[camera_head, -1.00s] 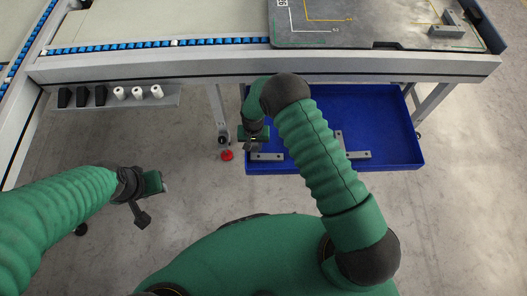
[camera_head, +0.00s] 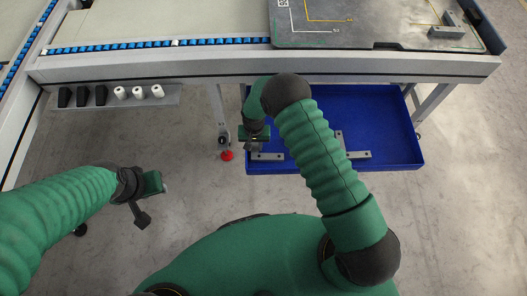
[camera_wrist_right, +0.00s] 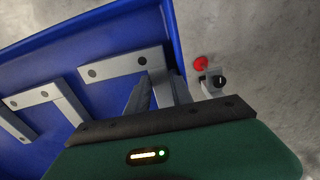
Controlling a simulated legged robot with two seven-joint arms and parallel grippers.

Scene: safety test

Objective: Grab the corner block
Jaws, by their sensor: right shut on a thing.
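My right gripper (camera_wrist_right: 160,92) is shut on one leg of this block, with a finger on either side. In the head view my right gripper (camera_head: 254,149) reaches down at the tray's left front corner. My left gripper (camera_head: 148,205) hangs over the floor at the left, away from the blocks; its finger opening is not clear.
More grey corner blocks (camera_head: 357,155) lie in the blue tray (camera_head: 395,166), partly hidden by my right arm. A workbench (camera_head: 200,67) runs above it. A grey board (camera_head: 380,30) holds another block (camera_head: 447,31).

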